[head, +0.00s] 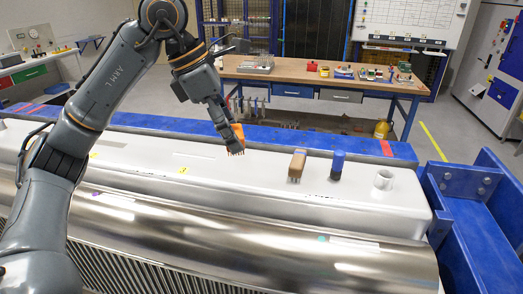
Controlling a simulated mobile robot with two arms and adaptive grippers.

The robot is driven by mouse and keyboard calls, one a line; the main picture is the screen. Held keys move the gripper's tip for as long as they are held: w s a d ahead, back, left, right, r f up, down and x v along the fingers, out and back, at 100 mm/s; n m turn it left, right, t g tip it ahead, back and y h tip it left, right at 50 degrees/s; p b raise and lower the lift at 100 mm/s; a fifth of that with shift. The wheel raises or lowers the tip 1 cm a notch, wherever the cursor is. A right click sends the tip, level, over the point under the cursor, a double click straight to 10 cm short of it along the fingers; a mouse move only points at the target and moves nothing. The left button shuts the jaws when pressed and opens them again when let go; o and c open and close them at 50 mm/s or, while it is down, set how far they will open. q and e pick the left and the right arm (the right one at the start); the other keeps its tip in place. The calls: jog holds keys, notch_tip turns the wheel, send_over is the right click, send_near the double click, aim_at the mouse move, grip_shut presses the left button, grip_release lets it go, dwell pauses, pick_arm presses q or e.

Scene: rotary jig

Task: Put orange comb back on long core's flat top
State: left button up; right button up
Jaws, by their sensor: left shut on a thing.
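The orange comb (238,131) is in my left gripper (234,138), teeth pointing down. The gripper is shut on it and partly hides it. The comb's teeth are at or just above the white flat top (270,164) of the long core; I cannot tell whether they touch. The long core lies across the view, with a shiny metal curved side in front. My right gripper is not in view.
On the flat top, right of the comb, stand a brown brush-like block (297,165), a blue cylinder (337,165) and a white round fitting (383,179). A blue frame (465,205) borders the core at the right. A workbench (320,72) stands behind.

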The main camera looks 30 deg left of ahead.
pick_arm(q)
jog(key=w+f+p, duration=0.1)
jog(key=w+f, duration=0.1)
jog(key=w, duration=0.1)
jog(key=w+f+p, duration=0.1)
jog(key=w+f, duration=0.1)
jog(key=w, duration=0.1)
jog(key=w+f+p, duration=0.1)
jog(key=w+f, duration=0.2)
jog(key=shift+w, duration=0.2)
jog(key=shift+w+f, duration=0.1)
jog(key=shift+f, duration=0.05)
jog(key=shift+w+f+p, duration=0.2)
jog(key=shift+f+p, duration=0.15)
jog(key=f, duration=0.1)
jog(key=f+p, duration=0.2)
jog(key=shift+w, duration=0.25)
jog(key=shift+s+f, duration=0.1)
jog(key=shift+f, duration=0.1)
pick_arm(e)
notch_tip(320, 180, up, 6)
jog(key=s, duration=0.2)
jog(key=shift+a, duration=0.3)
